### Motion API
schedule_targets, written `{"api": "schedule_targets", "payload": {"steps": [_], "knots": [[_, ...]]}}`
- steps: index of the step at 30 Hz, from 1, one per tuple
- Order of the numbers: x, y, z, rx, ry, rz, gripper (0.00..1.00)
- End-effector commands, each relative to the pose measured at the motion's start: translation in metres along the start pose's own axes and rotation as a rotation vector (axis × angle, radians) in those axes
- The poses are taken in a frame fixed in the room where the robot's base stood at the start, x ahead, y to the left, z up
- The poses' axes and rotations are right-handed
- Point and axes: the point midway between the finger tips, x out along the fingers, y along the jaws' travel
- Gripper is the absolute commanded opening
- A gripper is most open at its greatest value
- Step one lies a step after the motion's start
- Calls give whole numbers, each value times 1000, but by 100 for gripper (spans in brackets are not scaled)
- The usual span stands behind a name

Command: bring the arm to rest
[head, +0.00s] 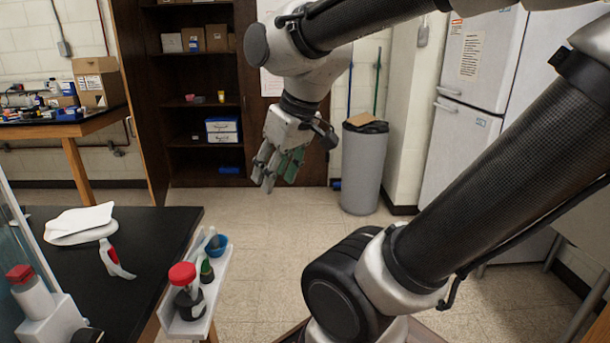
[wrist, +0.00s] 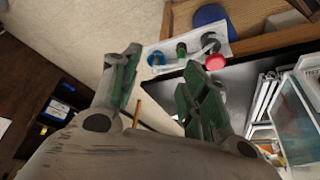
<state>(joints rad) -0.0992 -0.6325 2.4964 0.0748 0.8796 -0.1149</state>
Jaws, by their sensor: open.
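My gripper (head: 276,167) hangs in the air over the open floor in the head view, pointing down and slightly left. It is to the right of the black-topped bench and apart from it. In the wrist view my gripper (wrist: 158,95) has its two green-padded fingers spread apart, with nothing between them. My arm is bent, its links crossing the right half of the head view.
A black bench (head: 150,235) stands at left with a white side shelf (head: 197,322) holding a red-capped bottle (head: 187,290). A grey bin (head: 361,170), a fridge (head: 468,90) and a dark bookcase (head: 205,160) stand behind. Tiled floor (head: 255,215) is clear.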

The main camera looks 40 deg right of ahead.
Motion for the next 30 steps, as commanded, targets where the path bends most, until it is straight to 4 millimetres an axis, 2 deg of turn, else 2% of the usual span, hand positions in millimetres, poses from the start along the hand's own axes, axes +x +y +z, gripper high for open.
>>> {"api": "schedule_targets", "payload": {"steps": [1,3,6,30], "knots": [[-8,12,18,57,-3,33,44],[-15,22,36,115,-14,67,44],[-20,28,49,159,-23,91,44],[-20,29,50,163,-25,93,44]]}}
